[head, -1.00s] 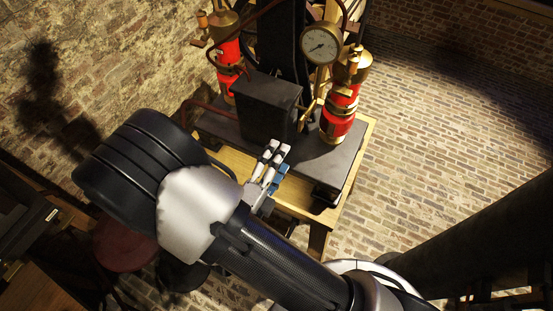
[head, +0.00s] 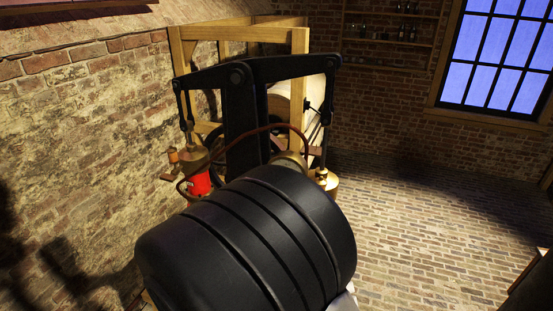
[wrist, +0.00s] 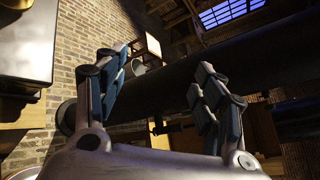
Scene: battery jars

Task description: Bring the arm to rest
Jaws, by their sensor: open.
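My gripper (wrist: 160,92) shows in the wrist view with its two fingers spread apart and nothing between them. Beyond the fingers there is a long dark beam-like shape, with wooden surfaces and a window behind it. In the head view my black arm joint fills the lower middle and the gripper is hidden. The arm stands in front of a machine with a black beam frame (head: 245,110), brass fittings and a red cylinder (head: 200,182), and covers its lower part.
A wooden frame (head: 300,75) stands behind the machine. A rough brick wall (head: 90,120) runs along the left. The brick floor (head: 430,235) on the right is mostly clear. Shelves (head: 390,42) and a window (head: 500,55) are at the back.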

